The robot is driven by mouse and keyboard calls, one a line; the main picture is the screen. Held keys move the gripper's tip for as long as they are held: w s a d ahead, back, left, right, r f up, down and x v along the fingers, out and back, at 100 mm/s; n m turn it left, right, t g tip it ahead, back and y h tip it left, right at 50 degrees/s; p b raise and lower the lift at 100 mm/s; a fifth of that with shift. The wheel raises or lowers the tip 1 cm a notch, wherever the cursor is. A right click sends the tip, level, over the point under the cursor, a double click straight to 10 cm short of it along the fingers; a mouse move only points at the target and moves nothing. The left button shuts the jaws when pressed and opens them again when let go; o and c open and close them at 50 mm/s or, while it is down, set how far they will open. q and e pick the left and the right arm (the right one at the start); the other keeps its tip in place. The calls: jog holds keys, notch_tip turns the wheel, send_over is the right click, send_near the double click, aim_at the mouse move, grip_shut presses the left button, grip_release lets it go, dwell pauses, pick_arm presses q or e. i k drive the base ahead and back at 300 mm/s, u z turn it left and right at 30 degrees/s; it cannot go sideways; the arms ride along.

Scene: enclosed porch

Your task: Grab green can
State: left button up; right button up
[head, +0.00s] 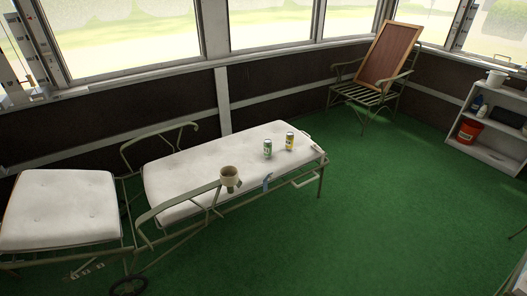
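A green can (267,149) with a pale top stands upright on the long white cushion (195,170) of a metal-framed lounger, near the cushion's right half. A yellow can (290,140) stands upright just to its right and a little farther back, apart from it. Neither of my grippers can be made out in the head view, and nothing is seen touching the green can.
A beige mug (229,177) stands by the lounger's near armrest, left of the green can. A chair with a brown panel (388,58) is at the back. A white shelf (487,152) holds a red bucket (469,131). The green floor (390,210) right of the lounger is clear.

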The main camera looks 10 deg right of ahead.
aim_at(268, 143)
jog(key=z, duration=0.75)
jog(key=i, duration=0.75)
jog(key=z, duration=1.3)
jog(key=i, duration=2.2)
jog(key=u, duration=1.35)
jog(key=i, duration=0.75)
jog(key=u, duration=0.8)
